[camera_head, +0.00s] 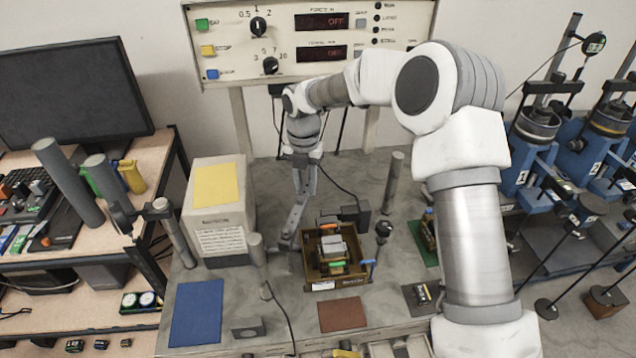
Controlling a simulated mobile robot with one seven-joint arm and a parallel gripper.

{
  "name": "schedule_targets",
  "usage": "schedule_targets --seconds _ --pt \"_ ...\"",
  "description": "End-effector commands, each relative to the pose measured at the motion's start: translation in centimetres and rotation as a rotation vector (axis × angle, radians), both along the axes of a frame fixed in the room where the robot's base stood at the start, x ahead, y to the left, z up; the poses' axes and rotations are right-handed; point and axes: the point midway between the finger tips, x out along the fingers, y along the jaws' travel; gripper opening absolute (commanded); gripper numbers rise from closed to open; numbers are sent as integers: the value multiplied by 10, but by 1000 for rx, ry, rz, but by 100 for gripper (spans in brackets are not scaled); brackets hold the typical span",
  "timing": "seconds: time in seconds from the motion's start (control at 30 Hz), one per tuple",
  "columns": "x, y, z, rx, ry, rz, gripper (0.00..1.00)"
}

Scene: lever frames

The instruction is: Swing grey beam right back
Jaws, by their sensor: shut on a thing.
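My gripper (304,190) points down over the middle of the bench, left of the brown tray. It is shut on a slim grey piece, which I take to be the grey beam (293,220). This piece slants down and left from the fingers towards the bench top. Its lower end is close to the tray's left side; I cannot tell what it joins there. The finger details are small and blend with the grey piece.
The brown tray (347,281) holds several small blocks. A beige box (219,212) stands left, behind a blue mat (196,313). Upright grey posts (393,182) stand nearby. A control panel (310,38) is behind; blue lever frames (536,150) are at the right.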

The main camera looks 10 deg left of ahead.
Motion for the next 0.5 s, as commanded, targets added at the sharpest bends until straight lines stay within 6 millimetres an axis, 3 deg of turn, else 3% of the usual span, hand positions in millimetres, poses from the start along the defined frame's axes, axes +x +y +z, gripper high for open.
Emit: schedule_targets --seconds 0.2,0.5 --pt "2 15 2 2 -2 97 0" --pt "2 21 1 1 -4 144 0"
